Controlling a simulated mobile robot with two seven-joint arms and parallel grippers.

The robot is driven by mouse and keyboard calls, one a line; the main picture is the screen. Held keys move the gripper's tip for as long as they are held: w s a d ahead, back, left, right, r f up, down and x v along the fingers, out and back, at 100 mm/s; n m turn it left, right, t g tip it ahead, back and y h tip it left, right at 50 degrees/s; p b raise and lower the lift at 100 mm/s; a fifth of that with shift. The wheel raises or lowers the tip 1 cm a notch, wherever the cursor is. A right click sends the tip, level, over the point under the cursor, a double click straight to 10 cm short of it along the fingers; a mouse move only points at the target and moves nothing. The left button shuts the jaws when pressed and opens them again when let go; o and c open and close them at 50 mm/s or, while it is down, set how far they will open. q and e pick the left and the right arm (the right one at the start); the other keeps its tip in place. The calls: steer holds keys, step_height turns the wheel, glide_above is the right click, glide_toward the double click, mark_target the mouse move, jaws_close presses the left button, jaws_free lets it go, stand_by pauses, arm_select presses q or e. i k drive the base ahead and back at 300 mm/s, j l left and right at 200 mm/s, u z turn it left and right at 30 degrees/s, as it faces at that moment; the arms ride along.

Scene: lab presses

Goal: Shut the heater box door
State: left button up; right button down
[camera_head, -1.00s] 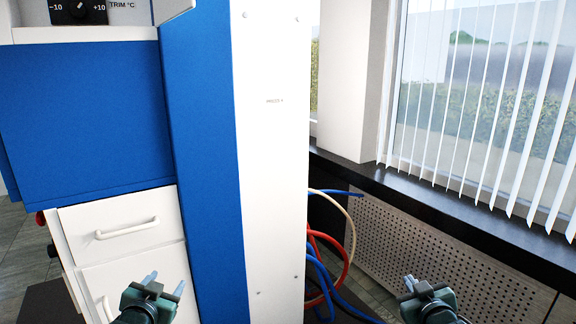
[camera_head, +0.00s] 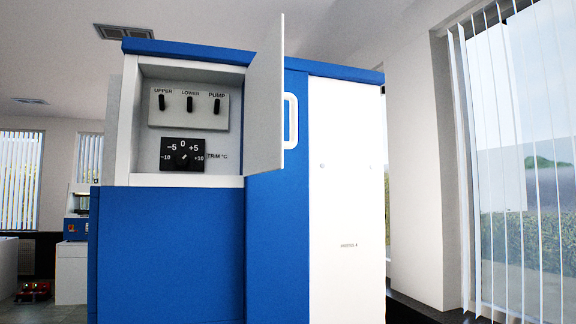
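The heater box (camera_head: 122,130) is a white recess in the upper part of a blue and white cabinet. Its door (camera_head: 265,105) stands open, swung out at the right side of the recess, with a white loop handle (camera_head: 290,121) on its right face. Inside are a switch panel (camera_head: 188,108) marked UPPER, LOWER and PUMP, and a black TRIM °C dial (camera_head: 183,155) below it. Neither of my grippers is in view now.
The cabinet's blue front (camera_head: 170,255) and white side panel (camera_head: 345,200) fill the middle. A window with vertical blinds (camera_head: 520,160) is on the right. Another bench with equipment (camera_head: 75,225) stands far left.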

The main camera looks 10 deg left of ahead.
mark_target(265, 145)
steer(key=i+l, duration=0.55)
steer(key=i+l+u, duration=0.2)
steer(key=u, duration=0.25)
steer(key=i+l+u, duration=0.15)
steer(key=l+u, duration=0.3)
steer(key=u, duration=0.65)
steer(key=i+l+u, duration=0.1)
steer(key=i, duration=0.15)
